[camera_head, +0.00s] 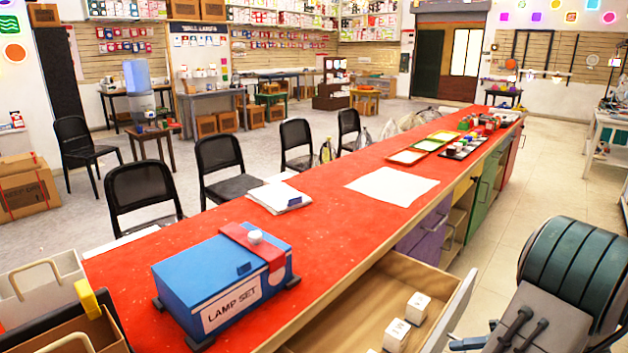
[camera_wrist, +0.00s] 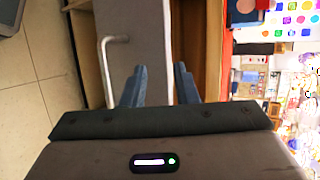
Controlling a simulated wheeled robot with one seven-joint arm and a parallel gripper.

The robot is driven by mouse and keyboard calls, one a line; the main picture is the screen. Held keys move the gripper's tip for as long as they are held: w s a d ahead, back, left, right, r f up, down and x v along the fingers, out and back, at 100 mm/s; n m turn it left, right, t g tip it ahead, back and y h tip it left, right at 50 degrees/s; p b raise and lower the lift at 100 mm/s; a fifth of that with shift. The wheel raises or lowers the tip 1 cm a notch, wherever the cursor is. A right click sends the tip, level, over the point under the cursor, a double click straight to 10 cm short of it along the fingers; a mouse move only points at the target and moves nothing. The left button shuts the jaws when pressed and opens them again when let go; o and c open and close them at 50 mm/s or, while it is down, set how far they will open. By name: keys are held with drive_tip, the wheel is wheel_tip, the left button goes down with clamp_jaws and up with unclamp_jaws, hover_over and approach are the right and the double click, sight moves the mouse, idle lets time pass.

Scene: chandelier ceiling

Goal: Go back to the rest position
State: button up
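My gripper (camera_wrist: 160,70) shows in the wrist view with its two blue-grey fingers apart and nothing held between them. Beyond the fingers is the grey front of an open drawer (camera_wrist: 150,40) with a pale bar handle (camera_wrist: 108,52). I cannot tell whether the fingers touch the drawer front. In the head view my dark arm is at the lower right, and bluish fingertips (camera_head: 470,342) show at the bottom edge near the drawer front (camera_head: 452,318).
The open wooden drawer (camera_head: 345,305) holds white labelled cubes (camera_head: 396,334). The red counter (camera_head: 330,220) above bears a blue lamp set box (camera_head: 215,285), papers (camera_head: 392,186) and trays (camera_head: 406,157). Black chairs (camera_head: 225,165) stand behind it. The floor at the right (camera_head: 545,170) is clear.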

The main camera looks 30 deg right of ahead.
drive_tip(key=w+a+r+n+g+h+p, duration=0.1)
drive_tip(key=w+a+r+n+g+p, duration=0.25)
drive_tip(key=a, duration=0.55)
drive_tip(key=w+a+r+n+g+h+p, duration=0.1)
drive_tip(key=w+a+r+g+p, duration=0.1)
drive_tip(key=w+a+r+g, duration=0.45)
drive_tip(key=s+a+r+n+t+h+p, duration=0.1)
drive_tip(key=s+a+r+n+h+p, duration=0.1)
drive_tip(key=a+r, duration=0.4)
drive_tip(key=s+a+r+n+t+h+p, duration=0.1)
drive_tip(key=a+r+n+h+p, duration=0.3)
drive_tip(key=a, duration=0.8)
drive_tip(key=shift+s+a+r+t+h+p, duration=0.4)
drive_tip(key=shift+r+t+p, duration=0.45)
drive_tip(key=shift+r, duration=0.4)
drive_tip(key=shift+d, duration=0.1)
